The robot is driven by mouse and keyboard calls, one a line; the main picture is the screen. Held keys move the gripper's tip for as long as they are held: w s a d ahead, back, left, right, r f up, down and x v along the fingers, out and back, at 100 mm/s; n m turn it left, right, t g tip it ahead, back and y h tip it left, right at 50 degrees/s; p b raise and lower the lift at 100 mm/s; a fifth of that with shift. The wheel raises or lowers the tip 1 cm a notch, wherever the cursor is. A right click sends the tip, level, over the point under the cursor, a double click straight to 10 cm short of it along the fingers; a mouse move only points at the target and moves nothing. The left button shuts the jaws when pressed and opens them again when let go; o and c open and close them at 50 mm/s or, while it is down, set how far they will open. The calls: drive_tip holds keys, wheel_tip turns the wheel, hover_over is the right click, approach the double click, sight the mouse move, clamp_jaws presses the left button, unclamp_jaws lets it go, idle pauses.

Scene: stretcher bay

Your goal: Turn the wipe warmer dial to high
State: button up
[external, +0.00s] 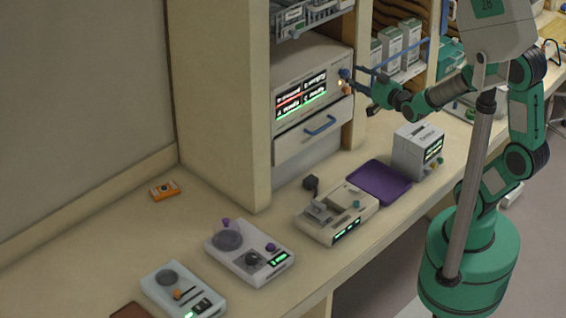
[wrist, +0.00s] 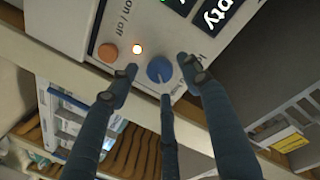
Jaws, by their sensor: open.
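The wipe warmer appears to be the pale box with a lit display (external: 301,97) in the shelf bay, with a drawer below. Its blue dial (wrist: 160,69) faces the wrist camera, with a white pointer line; the label beside it is partly hidden, so its setting cannot be read. In the external view the dial (external: 344,73) is small at the panel's right edge. My gripper (wrist: 160,76) is open, with dark blue fingers on either side of the dial and a third below it. In the external view my gripper (external: 353,84) is at the panel; contact cannot be told.
An orange button (wrist: 107,53) marked on/off and a glowing light (wrist: 137,48) sit close left of the dial. A shelf post (external: 361,70) stands just right of the warmer. Several devices and a purple tray (external: 379,181) line the counter below.

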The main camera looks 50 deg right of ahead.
drive_tip(key=s, duration=0.9)
drive_tip(key=shift+s+a+r, duration=0.3)
drive_tip(key=shift+a+r, duration=0.1)
drive_tip(key=shift+a, duration=0.1)
idle(0.4)
drive_tip(key=s+a+n+g, duration=0.2)
drive_tip(key=s+g, duration=0.3)
drive_tip(key=s, duration=0.4)
drive_tip(key=s+a+n+g+y, duration=0.1)
drive_tip(key=s+a+n+g, duration=0.1)
drive_tip(key=s+g, duration=0.4)
drive_tip(key=s, duration=0.3)
drive_tip(key=shift+s+a+f, duration=0.25)
drive_tip(key=shift+s+a, duration=0.05)
drive_tip(key=shift+s, duration=0.1)
idle(0.5)
